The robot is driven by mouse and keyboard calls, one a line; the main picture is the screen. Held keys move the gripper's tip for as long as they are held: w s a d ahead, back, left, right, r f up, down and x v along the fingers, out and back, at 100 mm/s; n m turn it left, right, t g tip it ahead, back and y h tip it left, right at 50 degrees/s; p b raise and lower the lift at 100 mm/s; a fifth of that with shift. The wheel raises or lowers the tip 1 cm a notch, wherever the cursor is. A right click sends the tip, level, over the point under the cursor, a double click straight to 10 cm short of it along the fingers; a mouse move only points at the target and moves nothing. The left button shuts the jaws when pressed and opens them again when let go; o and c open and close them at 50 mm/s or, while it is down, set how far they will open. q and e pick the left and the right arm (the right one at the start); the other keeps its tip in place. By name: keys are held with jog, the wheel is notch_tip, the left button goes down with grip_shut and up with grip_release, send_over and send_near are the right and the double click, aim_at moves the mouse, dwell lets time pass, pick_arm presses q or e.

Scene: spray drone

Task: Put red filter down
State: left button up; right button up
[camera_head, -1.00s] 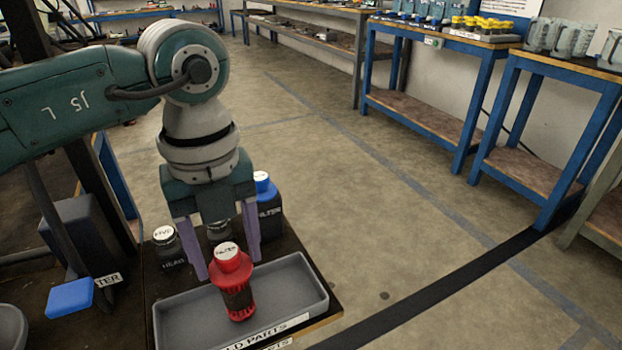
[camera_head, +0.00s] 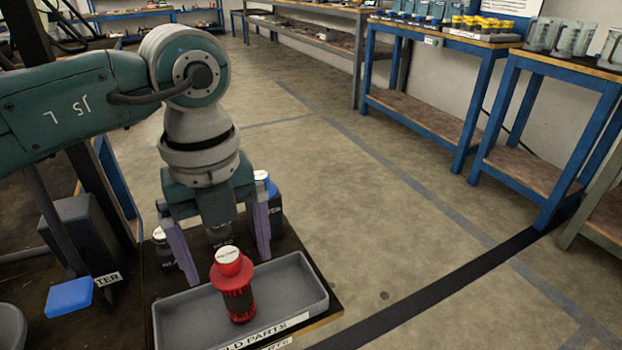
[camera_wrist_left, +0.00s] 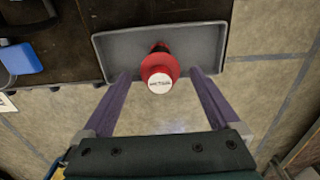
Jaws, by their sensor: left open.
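The red filter (camera_head: 233,285) has a red cap with a white label and stands upright in the grey tray (camera_head: 291,287), which is marked "...LD PARTS". My left gripper (camera_head: 228,272) is open, with its two purple fingers spread behind the filter in the head view. In the left wrist view the filter (camera_wrist_left: 159,74) shows near the tray's edge, between and beyond the fingertips (camera_wrist_left: 160,72), with gaps on both sides. Nothing is in the grip. My right gripper is not in view.
A blue-capped bottle (camera_head: 268,192) and a dark bottle (camera_head: 163,246) stand behind the tray, partly hidden by my gripper. A blue block (camera_head: 69,297) lies left of the tray. Open floor is at the right, with blue-framed benches (camera_head: 548,140) beyond.

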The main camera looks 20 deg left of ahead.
pick_arm(q)
notch_tip(320, 180, up, 11)
jog(key=p, duration=0.3)
jog(key=s+d+r+m+t+h, duration=0.1)
jog(key=d+r+m+h, duration=0.15)
jog(key=d+h, duration=0.55)
jog(key=s+d+r+m+t+h, duration=0.1)
jog(key=d+r+h, duration=0.25)
jog(key=d, duration=0.85)
jog(key=w+r+n+t+h, duration=0.3)
jog(key=r+n+t+h, duration=0.55)
jog(key=r, duration=0.75)
jog(key=w+a+f+n+t+y, duration=0.1)
jog(key=w+a+n+t+y, duration=0.3)
jog(key=a+n+t+y, duration=0.75)
jog(key=s+a+f+n+g+y, duration=0.1)
jog(key=a+f+n+g+y, duration=0.55)
jog(key=f+y, duration=0.45)
jog(key=s+d+f+n+g+h, duration=0.1)
jog(key=s+f+g+h, duration=0.1)
jog(key=s+f+g, duration=1)
jog(key=s+f, duration=0.5)
jog(key=s, duration=0.3)
jog(key=shift+h, duration=0.35)
